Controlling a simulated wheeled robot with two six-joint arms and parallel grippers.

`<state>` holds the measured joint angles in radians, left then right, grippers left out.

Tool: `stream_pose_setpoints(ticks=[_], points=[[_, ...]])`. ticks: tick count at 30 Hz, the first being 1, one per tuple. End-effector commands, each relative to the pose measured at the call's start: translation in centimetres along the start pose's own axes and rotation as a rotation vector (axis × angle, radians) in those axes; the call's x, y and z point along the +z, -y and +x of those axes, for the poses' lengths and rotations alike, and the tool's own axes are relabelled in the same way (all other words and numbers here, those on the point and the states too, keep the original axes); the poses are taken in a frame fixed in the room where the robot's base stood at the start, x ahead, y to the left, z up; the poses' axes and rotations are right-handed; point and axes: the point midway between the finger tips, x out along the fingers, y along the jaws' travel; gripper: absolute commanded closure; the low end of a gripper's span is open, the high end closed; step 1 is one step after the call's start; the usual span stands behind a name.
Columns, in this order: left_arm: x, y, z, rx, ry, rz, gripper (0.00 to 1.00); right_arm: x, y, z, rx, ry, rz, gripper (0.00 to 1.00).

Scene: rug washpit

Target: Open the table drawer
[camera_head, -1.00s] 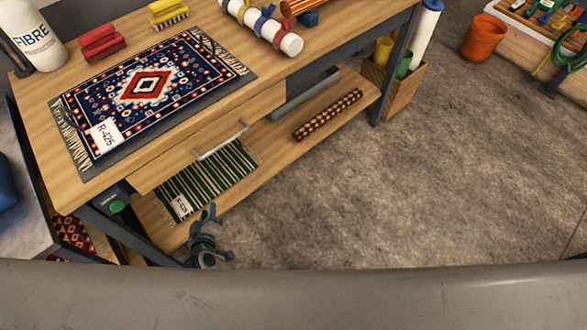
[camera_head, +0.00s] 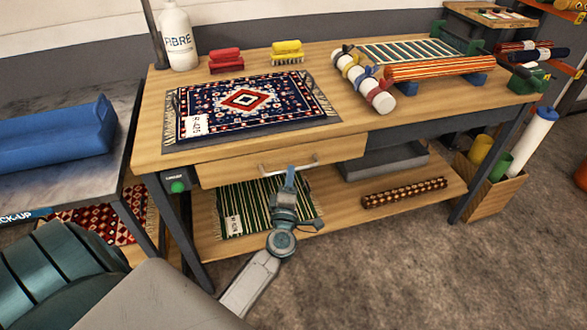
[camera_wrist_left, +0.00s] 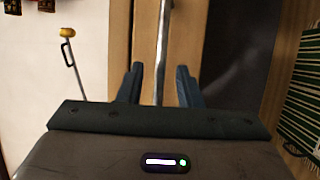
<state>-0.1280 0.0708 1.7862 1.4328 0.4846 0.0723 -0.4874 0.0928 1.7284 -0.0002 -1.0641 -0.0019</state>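The table (camera_head: 151,130) has a wooden drawer (camera_head: 228,171) under its top, and the drawer looks shut. A pale bar handle (camera_head: 304,163) runs across the drawer front. My left gripper (camera_head: 290,175) is at the handle, in front of the drawer. In the left wrist view the handle (camera_wrist_left: 163,45) passes between the two fingers of my left gripper (camera_wrist_left: 159,84). The fingers are open, with a gap on each side of the bar. My right gripper is not in view.
A patterned rug (camera_head: 246,100) lies on the table top above the drawer. A green striped rug (camera_head: 240,205) and a rolled rug (camera_head: 404,193) lie on the lower shelf. A grey tray (camera_head: 384,163) is right of the drawer. The floor in front is clear on the right.

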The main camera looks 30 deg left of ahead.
Motion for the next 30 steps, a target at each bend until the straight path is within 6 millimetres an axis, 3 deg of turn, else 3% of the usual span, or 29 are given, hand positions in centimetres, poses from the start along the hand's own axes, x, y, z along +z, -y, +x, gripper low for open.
stream_pose_setpoints(ticks=[6,17,22,30], points=[[0.0,0.0,2.6,0.0,0.001,0.002,0.68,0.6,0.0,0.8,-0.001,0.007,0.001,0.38],[0.0,0.1,3.1,0.0,0.001,0.002,0.68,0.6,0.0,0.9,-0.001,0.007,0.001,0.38],[0.0,0.1,3.1,0.0,0.001,0.002,0.99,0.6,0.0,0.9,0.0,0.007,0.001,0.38],[0.0,0.1,3.1,-0.001,0.001,0.001,1.0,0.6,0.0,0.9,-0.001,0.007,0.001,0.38]])
